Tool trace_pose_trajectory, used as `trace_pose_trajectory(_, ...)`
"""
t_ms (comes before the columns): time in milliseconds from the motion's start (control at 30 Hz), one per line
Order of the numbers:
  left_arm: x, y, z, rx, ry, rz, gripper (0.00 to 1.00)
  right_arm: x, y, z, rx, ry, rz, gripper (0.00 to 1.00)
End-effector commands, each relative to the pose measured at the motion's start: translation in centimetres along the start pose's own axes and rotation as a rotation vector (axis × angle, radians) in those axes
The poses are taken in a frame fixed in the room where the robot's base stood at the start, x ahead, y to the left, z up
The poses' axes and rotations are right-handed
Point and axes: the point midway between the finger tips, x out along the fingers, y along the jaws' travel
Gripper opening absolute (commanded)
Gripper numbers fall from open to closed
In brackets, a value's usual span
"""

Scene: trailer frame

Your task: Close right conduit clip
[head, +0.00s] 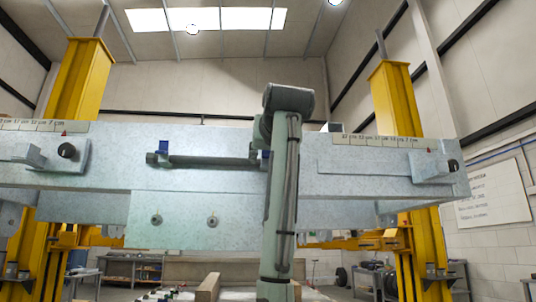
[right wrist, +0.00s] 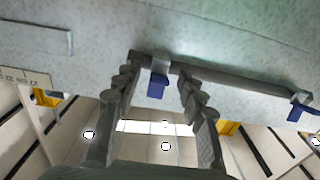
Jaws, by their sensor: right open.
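A dark grey conduit (head: 210,160) runs level along the pale trailer frame (head: 200,205). The right conduit clip (right wrist: 157,85) shows in the right wrist view, which is turned upside down; its blue part sticks out past the conduit's upper side. In the head view my arm largely hides this clip. The left clip (head: 163,147) has a blue part standing above the conduit's left end, and also shows in the wrist view (right wrist: 298,110). My right gripper (right wrist: 160,72) is open, with a finger on either side of the right clip. I cannot tell whether they touch. My left gripper is not in view.
A yellow post (head: 82,80) stands behind each side of the frame. Measuring strips (head: 375,141) lie along the frame's top edge. A bracket with a dark round end (head: 433,167) projects at the right. Open space lies above the frame.

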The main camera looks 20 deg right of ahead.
Motion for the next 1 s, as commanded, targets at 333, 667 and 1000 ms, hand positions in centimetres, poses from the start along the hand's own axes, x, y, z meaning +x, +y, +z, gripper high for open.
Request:
trace_pose_trajectory(333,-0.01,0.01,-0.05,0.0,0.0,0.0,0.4,-0.03,0.0,0.01,0.0,0.0,0.0,0.17)
trace_pose_trajectory(667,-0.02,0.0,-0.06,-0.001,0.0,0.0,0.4,-0.05,0.0,-0.04,0.0,-0.002,0.0,0.0)
trace_pose_trajectory(1000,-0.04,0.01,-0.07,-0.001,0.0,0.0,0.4,-0.26,0.03,-0.8,-0.001,-0.111,0.0,0.0)
